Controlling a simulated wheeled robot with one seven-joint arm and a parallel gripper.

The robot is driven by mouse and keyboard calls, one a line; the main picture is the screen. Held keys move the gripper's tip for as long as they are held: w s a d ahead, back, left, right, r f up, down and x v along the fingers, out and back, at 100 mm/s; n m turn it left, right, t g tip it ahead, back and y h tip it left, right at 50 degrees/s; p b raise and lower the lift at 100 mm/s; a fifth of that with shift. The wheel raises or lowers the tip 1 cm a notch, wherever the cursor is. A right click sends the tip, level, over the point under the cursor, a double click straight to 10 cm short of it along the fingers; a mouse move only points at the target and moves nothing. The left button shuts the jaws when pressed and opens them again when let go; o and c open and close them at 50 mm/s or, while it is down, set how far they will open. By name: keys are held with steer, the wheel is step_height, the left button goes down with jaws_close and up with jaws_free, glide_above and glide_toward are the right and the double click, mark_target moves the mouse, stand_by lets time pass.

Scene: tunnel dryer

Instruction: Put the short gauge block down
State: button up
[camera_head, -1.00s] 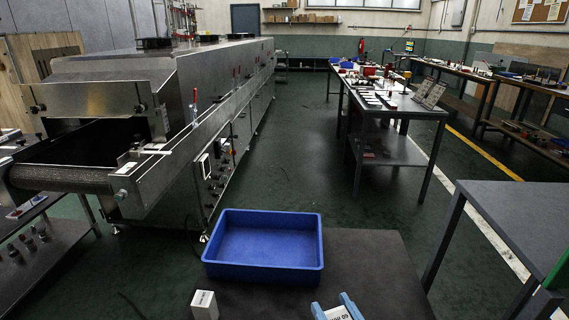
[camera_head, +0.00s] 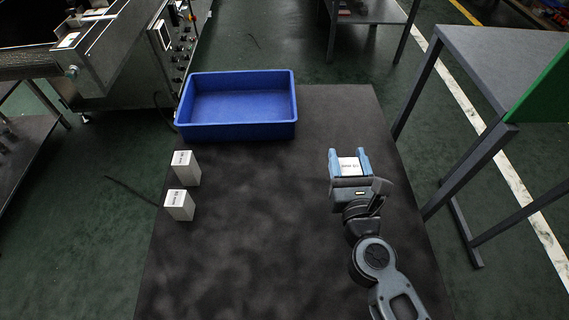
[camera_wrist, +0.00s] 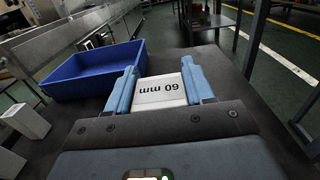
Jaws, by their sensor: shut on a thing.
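My gripper (camera_head: 348,165) is shut on a white block (camera_head: 350,166) over the right part of the dark table (camera_head: 270,220). In the wrist view the held block (camera_wrist: 160,91) sits between the two blue fingers and reads "60 mm". I cannot tell whether its underside touches the table. Two more pale blocks stand upright at the table's left edge, a rear one (camera_head: 186,170) and a front one (camera_head: 180,206). Their labels are too small to read. They also show at the left of the wrist view, a nearer one (camera_wrist: 10,163) and a farther one (camera_wrist: 26,121).
An empty blue tray (camera_head: 240,131) stands at the table's far edge, left of my gripper. The middle and front of the table are clear. A grey table (camera_head: 500,60) with a green panel stands to the right across a gap. The steel dryer (camera_head: 120,45) is at the far left.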

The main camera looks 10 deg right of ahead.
steer(key=w+a+f+b, duration=0.1)
steer(key=a+f, duration=0.1)
steer(key=a, duration=0.2)
steer(key=w+a+f+b, duration=0.1)
steer(key=w+a+f, duration=0.1)
steer(key=a+f, duration=0.1)
steer(key=w+a+f+b, duration=0.1)
steer(key=a+f+b, duration=0.1)
steer(key=a, duration=0.2)
steer(key=shift+w+a+f, duration=0.2)
steer(key=shift+a+f, duration=0.05)
steer(key=shift+a, duration=0.1)
steer(key=shift+f+b, duration=0.8)
steer(key=shift+f, duration=1.2)
steer(key=shift+f, duration=0.2)
steer(key=o, duration=1.3)
steer(key=shift+r, duration=0.2)
steer(key=s, duration=0.8)
steer(key=s+a, duration=0.1)
steer(key=s, duration=0.3)
